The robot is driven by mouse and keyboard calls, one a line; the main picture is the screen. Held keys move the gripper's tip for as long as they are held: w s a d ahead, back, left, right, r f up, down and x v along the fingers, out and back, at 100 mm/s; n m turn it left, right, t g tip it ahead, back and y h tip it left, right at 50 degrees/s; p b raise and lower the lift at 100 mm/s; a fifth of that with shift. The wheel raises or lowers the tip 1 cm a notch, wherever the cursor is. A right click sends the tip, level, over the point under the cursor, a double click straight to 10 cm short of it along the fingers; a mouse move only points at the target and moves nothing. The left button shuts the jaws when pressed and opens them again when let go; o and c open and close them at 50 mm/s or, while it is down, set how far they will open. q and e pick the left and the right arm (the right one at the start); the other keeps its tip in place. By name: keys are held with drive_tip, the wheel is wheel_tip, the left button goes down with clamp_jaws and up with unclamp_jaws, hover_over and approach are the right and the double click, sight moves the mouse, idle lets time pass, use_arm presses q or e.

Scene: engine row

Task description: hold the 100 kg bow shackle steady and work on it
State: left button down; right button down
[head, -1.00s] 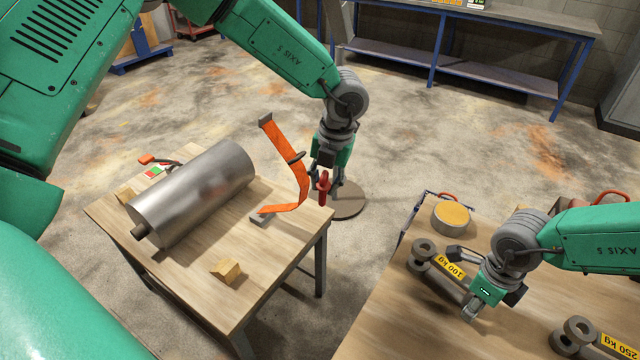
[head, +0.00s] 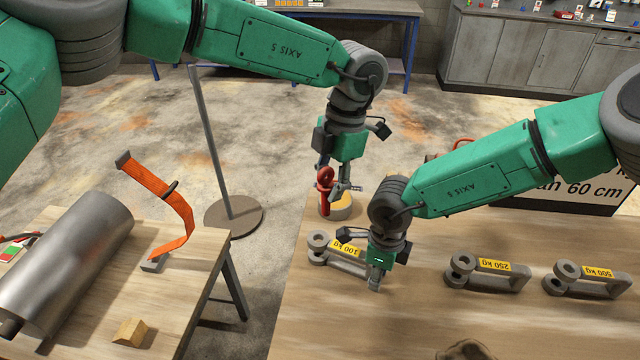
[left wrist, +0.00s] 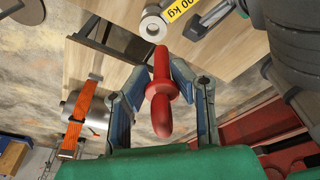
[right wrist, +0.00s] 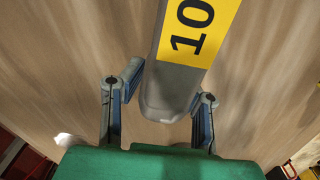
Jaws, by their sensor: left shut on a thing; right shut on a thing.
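The grey 100 kg bow shackle (head: 350,268) lies on the right wooden table with its two eyes to the left and a yellow label. My right gripper (head: 360,262) is shut on its closed end. The right wrist view shows that end (right wrist: 170,95) between the fingers. My left gripper (head: 337,186) is shut on a red pin (head: 324,190) with a round collar, held above and behind the shackle, apart from it. The pin (left wrist: 161,92) also shows between the fingers in the left wrist view, with a shackle eye (left wrist: 152,26) beyond it.
The 250 kg shackle (head: 490,275) and 500 kg shackle (head: 588,281) lie to the right. A round yellow-topped block (head: 340,207) stands behind my left gripper. The left table holds a metal cylinder (head: 75,255), an orange strap (head: 170,205) and a wooden block (head: 131,332). The right table's front is largely clear.

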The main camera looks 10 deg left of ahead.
use_arm(q)
drive_tip(key=shift+a, duration=0.1)
use_arm(e)
drive_tip(key=shift+a, duration=0.15)
use_arm(q)
drive_tip(key=shift+f, duration=0.2)
wheel_tip(320, 180, down, 6)
drive_tip(key=a, duration=0.1)
drive_tip(key=shift+w+a+f, duration=0.2)
drive_tip(key=shift+w, duration=0.1)
drive_tip(key=shift+s, duration=0.1)
idle(0.7)
drive_tip(key=shift+f, duration=2.75)
idle(0.4)
drive_tip(key=c, duration=1.3)
unclamp_jaws()
drive_tip(key=shift+r, duration=0.1)
drive_tip(key=r, duration=0.4)
drive_tip(key=w+d+r, duration=0.1)
drive_tip(key=r, duration=0.2)
drive_tip(key=d+r, duration=0.1)
drive_tip(key=r, duration=0.3)
drive_tip(key=shift+w+r, duration=0.2)
drive_tip(key=shift+r, duration=0.1)
